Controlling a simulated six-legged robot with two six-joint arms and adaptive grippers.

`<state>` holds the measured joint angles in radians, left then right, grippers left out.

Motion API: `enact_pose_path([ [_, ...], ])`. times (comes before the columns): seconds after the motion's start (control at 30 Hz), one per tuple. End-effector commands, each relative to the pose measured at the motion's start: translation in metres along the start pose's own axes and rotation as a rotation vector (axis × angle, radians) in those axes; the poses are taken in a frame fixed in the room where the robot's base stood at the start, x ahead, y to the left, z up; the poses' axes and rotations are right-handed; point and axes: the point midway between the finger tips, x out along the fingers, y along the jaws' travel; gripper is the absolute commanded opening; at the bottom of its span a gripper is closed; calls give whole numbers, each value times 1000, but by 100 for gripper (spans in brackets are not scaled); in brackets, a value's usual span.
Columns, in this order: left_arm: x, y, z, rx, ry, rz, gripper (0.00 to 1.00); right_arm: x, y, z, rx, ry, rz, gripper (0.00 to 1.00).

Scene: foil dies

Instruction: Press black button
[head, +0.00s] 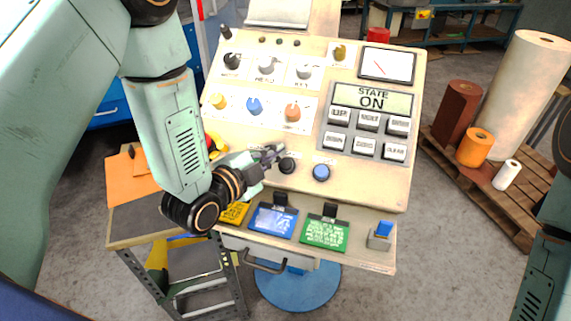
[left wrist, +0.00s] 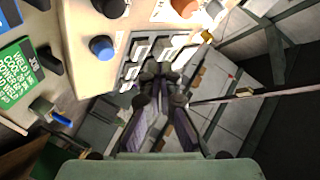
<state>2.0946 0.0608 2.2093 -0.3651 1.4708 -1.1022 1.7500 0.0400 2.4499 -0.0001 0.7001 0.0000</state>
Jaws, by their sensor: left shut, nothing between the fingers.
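The black button (head: 287,165) is a round dark cap on the sloping cream panel (head: 375,185), left of the blue button (head: 321,172). My left gripper (head: 276,152) is shut and empty; its fingertips are just up and left of the black button in the head view. Whether they touch the panel cannot be told. In the left wrist view the shut fingers (left wrist: 162,72) are mid-picture, with the black button (left wrist: 110,6) at the top edge, partly cut off, and the blue button (left wrist: 102,47) below it. My right gripper is out of view.
Yellow, blue and orange knobs (head: 293,112) sit above the buttons. The STATE ON display (head: 372,98) and grey keys are up right. Blue (head: 272,221) and green cards (head: 325,233) and a blue switch (head: 383,229) line the front edge. A pallet with rolls stands right.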

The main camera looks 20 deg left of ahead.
Motion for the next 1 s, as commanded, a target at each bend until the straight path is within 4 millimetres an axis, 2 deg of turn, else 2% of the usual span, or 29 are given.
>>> enact_pose_path([
  [0.1, 11, 12, 10, 0, 1, -1, 0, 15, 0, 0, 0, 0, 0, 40],
  [0.5, 45, 37, 34, -1, 0, 1, 0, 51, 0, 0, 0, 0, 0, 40],
  [0.7, 53, 42, 40, -1, 0, 1, 0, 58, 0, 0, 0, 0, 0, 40],
  [1.0, 55, 41, 40, -1, -1, 1, 0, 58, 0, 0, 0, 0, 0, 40],
])
